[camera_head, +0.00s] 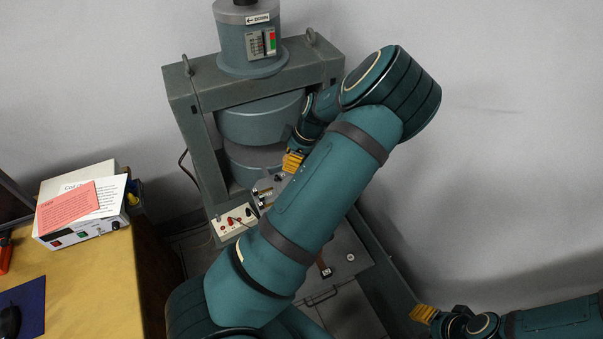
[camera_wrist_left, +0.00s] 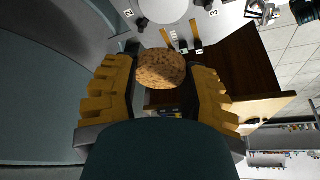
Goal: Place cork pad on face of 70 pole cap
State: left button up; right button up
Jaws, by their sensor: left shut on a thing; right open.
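The cork pad (camera_wrist_left: 160,69) is a round, speckled brown disc in the left wrist view. My left gripper (camera_wrist_left: 163,82) is shut on it, with yellow ribbed fingers on both sides. In the head view the left gripper (camera_head: 293,161) is at the right side of the magnet's gap; the cork pad cannot be made out there. A pale round disc (camera_wrist_left: 160,9) lies on a grey plate with numbers 2 and 3, beyond the cork pad. I cannot tell whether it is the 70 pole cap. My right gripper (camera_head: 424,314) is open and empty, low at the right.
The magnet (camera_head: 258,122) has a grey-green frame (camera_head: 190,100) around its poles. A small panel (camera_head: 234,221) with red and black sockets stands at its front. A yellow-topped desk (camera_head: 85,285) at left carries a white box (camera_head: 85,232) and papers. My left arm hides much of the centre.

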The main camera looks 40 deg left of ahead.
pick_arm(q)
jog(key=shift+w, duration=0.15)
notch_tip(320, 180, down, 10)
jog(key=shift+r+b, duration=0.1)
jog(key=shift+b, duration=0.85)
jog(key=shift+f, duration=0.2)
jog(key=o, duration=0.8)
